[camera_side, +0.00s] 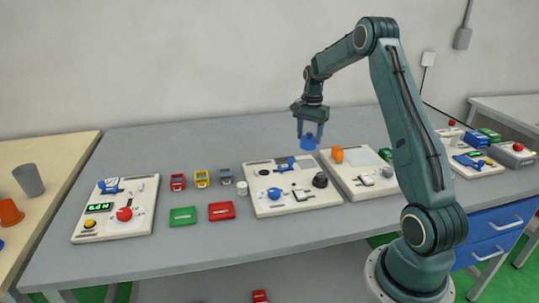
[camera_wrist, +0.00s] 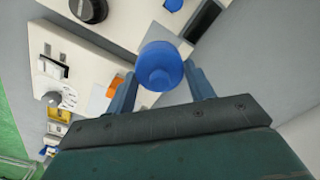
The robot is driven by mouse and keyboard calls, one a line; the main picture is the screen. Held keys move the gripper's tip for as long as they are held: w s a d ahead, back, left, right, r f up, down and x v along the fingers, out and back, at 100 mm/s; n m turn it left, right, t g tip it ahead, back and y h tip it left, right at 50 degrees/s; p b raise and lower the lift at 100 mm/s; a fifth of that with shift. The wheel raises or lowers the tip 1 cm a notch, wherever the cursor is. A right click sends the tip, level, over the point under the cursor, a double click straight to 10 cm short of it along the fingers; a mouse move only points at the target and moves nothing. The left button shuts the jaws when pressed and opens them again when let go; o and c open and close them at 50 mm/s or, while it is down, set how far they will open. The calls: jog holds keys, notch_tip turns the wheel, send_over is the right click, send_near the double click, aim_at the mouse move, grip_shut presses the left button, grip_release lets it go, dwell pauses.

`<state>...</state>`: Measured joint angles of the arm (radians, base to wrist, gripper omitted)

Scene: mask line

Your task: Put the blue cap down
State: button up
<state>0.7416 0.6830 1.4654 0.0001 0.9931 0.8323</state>
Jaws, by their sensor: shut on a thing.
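The blue cap (camera_side: 309,143) is a short round piece between the fingertips of my gripper (camera_side: 309,134), which is shut on it. In the wrist view the cap (camera_wrist: 160,62) shows its round end between the two blue fingers (camera_wrist: 163,85). In the side view it appears against the back edge of the middle white panel (camera_side: 296,207). I cannot tell how far it is above the panel or table.
The middle panel carries a blue knob (camera_side: 274,194) and a black knob (camera_side: 320,180). A right panel (camera_side: 377,190) bears an orange block (camera_side: 337,154). The grey table (camera_side: 225,143) is clear behind the panels.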

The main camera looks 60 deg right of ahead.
aim_at(309, 133)
jog(key=shift+f, duration=3.4)
jog(key=shift+f, duration=0.1)
jog(key=o, duration=0.9)
jog(key=shift+o, duration=0.2)
notch_tip(309, 133, up, 12)
jog(key=shift+r, duration=0.15)
jog(key=shift+a, duration=0.1)
